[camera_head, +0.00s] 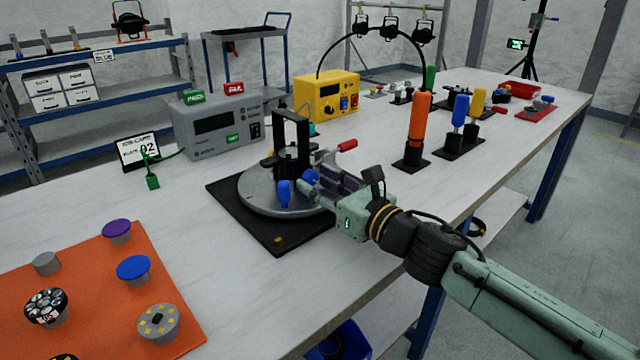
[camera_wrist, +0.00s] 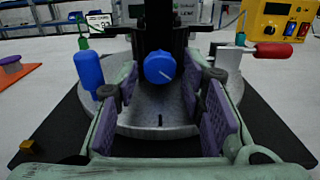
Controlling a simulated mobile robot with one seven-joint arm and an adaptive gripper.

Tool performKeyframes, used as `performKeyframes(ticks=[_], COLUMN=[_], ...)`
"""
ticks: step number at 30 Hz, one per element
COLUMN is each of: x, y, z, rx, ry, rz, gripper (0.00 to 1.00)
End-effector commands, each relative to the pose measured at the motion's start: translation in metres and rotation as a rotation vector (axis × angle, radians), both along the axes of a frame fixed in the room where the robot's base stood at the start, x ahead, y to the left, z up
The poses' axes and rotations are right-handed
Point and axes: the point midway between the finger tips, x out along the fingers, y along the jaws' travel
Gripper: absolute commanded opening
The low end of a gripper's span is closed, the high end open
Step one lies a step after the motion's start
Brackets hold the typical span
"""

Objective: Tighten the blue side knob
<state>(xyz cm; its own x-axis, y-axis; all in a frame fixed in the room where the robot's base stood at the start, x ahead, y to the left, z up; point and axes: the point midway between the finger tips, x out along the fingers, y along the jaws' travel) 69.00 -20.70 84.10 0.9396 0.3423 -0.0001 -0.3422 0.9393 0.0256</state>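A round blue knob with a white line (camera_wrist: 160,67) sits on the dark upright bracket of a fixture. In the head view the knob (camera_head: 309,177) is just ahead of my gripper (camera_head: 323,181). In the wrist view my gripper (camera_wrist: 164,92) is open, its purple pads on either side below the knob, with gaps visible. I cannot tell whether the knob is between the tips or just beyond them. A second, longer blue handle (camera_head: 284,193) stands upright left of the knob, outside my left finger. The fixture has a grey round plate (camera_head: 256,201) on a black mat (camera_head: 234,215).
A red-handled lever (camera_wrist: 273,51) is right of the fixture. Grey (camera_head: 218,124) and yellow (camera_head: 327,97) instrument boxes stand behind. An orange-handled tool (camera_head: 418,118) stands upright to the right. An orange mat (camera_head: 90,300) with several knobs is front left.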

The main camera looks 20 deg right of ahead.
Motion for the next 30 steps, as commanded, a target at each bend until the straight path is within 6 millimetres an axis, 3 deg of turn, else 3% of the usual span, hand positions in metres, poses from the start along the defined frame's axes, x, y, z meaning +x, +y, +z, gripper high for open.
performKeyframes(ticks=[3, 14, 30], x=[0.000, 0.000, 0.000], y=[0.000, 0.000, 0.000], z=[0.000, 0.005, 0.092], rx=[0.000, -0.003, -0.003], ry=[0.000, -0.001, 0.000], rz=[0.000, 0.000, -0.001], gripper=[0.46, 0.46, 0.46])
